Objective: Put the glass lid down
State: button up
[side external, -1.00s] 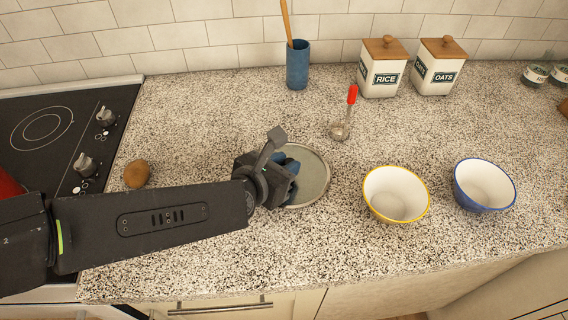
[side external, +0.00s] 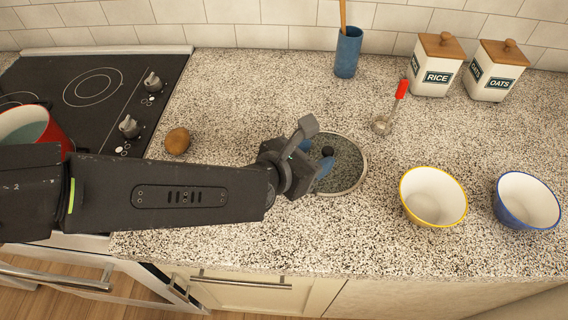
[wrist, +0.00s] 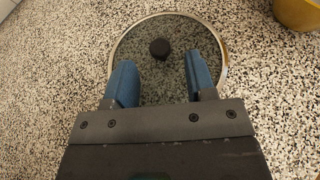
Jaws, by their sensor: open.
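The glass lid (side external: 346,178) lies flat on the speckled counter, a clear disc with a metal rim and a black knob. In the wrist view the lid (wrist: 180,88) fills the upper middle, with its knob (wrist: 159,48) just beyond the fingertips and between their lines. My gripper (side external: 326,160) is over the left part of the lid, and its blue fingers (wrist: 158,68) are apart with nothing between them. In the side view the gripper hides the lid's left edge. The fingers do not touch the knob in the wrist view.
A yellow-rimmed bowl (side external: 433,197) and a blue-rimmed bowl (side external: 526,201) stand to the right. A red-handled ladle (side external: 390,113) lies behind the lid. A brown potato-like item (side external: 177,141) and the cooktop (side external: 92,98) with a red pot (side external: 30,129) are left.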

jog(key=v, duration=0.9)
